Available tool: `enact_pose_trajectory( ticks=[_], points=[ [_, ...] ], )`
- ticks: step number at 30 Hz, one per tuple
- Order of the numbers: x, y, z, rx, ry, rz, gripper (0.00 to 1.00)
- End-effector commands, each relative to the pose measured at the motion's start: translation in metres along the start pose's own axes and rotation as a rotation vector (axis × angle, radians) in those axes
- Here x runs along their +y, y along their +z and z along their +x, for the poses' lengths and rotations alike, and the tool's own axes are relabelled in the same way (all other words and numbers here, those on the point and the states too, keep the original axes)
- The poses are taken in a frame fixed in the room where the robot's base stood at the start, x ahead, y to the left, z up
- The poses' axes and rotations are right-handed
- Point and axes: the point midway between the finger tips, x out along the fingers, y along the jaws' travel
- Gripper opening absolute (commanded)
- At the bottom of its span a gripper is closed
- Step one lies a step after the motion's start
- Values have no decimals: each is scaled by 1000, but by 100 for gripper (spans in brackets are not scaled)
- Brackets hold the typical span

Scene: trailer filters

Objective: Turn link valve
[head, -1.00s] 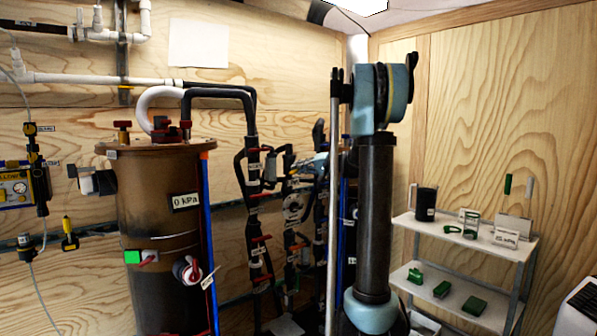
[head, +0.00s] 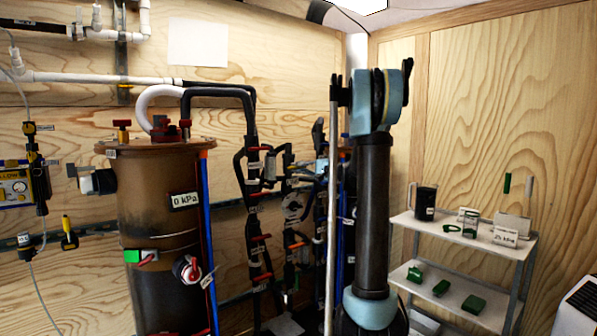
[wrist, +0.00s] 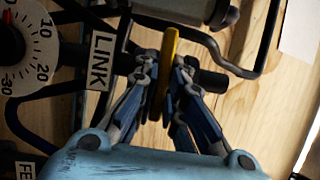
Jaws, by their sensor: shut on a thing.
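In the wrist view, the LINK label (wrist: 101,61) is a white plate with black letters on the dark pipework. Just right of it is the valve's flat yellow-orange handle (wrist: 170,45), lying nearly along the picture's vertical. My gripper (wrist: 165,70) is shut on this handle, with one blue-and-grey finger on each side. The fingers and handle hide much of the valve body behind them. In the head view, my arm stands in front of the pipework and the gripped handle cannot be made out clearly.
A round dial (wrist: 22,48) sits left of the label, close to my gripper. Dark pipes cross behind it. In the head view, a brown tank (head: 160,230) stands left of the pipework (head: 262,225). A white shelf (head: 465,235) with small items stands right.

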Motion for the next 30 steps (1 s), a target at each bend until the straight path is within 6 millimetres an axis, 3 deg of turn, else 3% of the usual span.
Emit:
enact_pose_trajectory(
  ticks=[9, 12, 13, 23, 30],
  points=[
    [2, -2, -2, 6, 3, 1, 0],
    [2, -2, -1, 6, 3, 1, 28],
    [1, -2, -1, 5, 3, 1, 30],
    [1, 0, -2, 2, 1, 0, 30],
    [1, -1, -26, 4, 1, 1, 30]
  ],
)
